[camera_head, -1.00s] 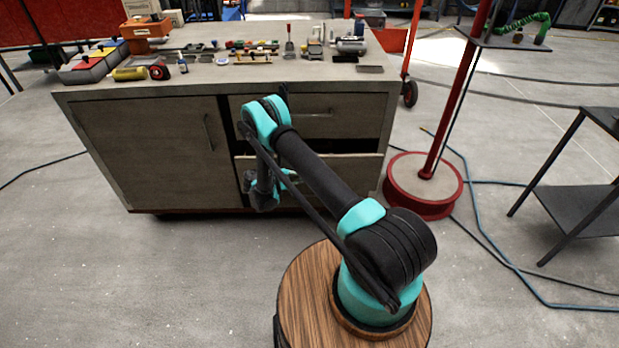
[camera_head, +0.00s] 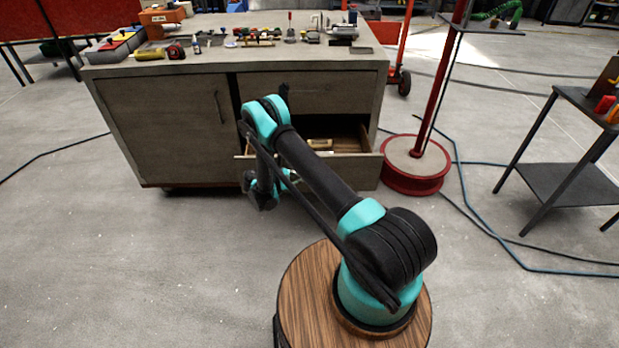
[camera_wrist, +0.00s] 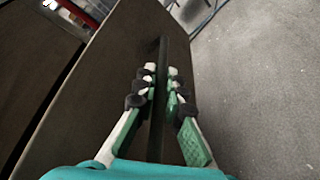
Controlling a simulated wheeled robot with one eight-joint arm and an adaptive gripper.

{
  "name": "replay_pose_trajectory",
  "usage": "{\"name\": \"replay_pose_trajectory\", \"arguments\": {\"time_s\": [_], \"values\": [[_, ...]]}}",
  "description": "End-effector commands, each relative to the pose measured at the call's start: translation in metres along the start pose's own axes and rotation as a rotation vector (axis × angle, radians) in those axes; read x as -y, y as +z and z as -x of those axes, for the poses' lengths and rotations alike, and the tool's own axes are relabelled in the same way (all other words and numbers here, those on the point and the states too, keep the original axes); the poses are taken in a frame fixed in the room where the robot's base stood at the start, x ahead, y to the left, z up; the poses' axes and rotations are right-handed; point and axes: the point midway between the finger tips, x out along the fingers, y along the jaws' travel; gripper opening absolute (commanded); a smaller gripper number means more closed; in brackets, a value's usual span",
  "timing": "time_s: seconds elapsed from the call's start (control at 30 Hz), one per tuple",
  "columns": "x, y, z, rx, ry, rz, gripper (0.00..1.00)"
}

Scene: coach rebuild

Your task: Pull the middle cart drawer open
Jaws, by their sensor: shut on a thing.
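The wooden cart (camera_head: 165,125) stands ahead of me in the head view. Its middle drawer (camera_head: 352,172), below the closed top drawer (camera_head: 345,90), is pulled well out, and part of its inside shows with a light-coloured item (camera_head: 320,143) in it. In the wrist view the drawer front (camera_wrist: 112,75) slants across the picture. My gripper (camera_wrist: 160,80) is shut on the drawer's dark bar handle (camera_wrist: 164,52), one finger on each side. In the head view my arm hides the handle and much of the drawer's left part.
Tools lie on the cart top (camera_head: 290,58). A red post with a round base (camera_head: 412,172) stands close right of the cart. A dark metal side table (camera_head: 560,185) is further right. Hoses run over the floor at the right. The floor left of my base is clear.

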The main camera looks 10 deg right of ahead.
Motion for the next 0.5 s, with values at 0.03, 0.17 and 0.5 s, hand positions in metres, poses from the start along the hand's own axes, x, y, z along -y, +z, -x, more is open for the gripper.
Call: {"name": "replay_pose_trajectory", "arguments": {"time_s": [0.03,0.17,0.5], "values": [[-0.0013,-0.0005,0.0021,-0.002,0.004,0.0,0.0],[-0.0013,-0.0005,0.0022,-0.002,0.004,0.0,0.0],[-0.0008,-0.0003,0.0013,-0.001,0.003,0.0,0.31]]}}
